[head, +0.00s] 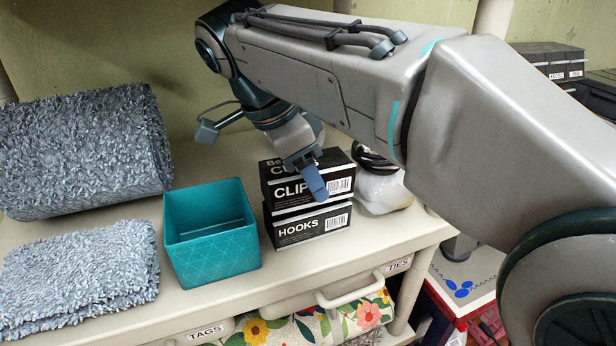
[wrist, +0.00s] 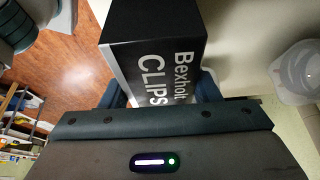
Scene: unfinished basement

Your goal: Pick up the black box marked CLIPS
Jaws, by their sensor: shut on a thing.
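The black box marked CLIPS (head: 283,189) sits at the top of a small stack, directly above a black box marked HOOKS (head: 296,232). My gripper (head: 316,180) comes down over the CLIPS box from above, with one blue finger against its front face. In the wrist view the CLIPS box (wrist: 152,62) fills the space between the fingers, and my gripper (wrist: 165,90) is shut on it. The far finger is mostly hidden in the head view. I cannot tell whether the CLIPS box still touches the HOOKS box.
A teal open bin (head: 212,250) stands left of the stack. A rolled shaggy rug (head: 85,150) and a folded one (head: 80,275) lie farther left. A white rounded item (head: 383,192) is close on the right. The shelf's front edge (head: 330,270) is near.

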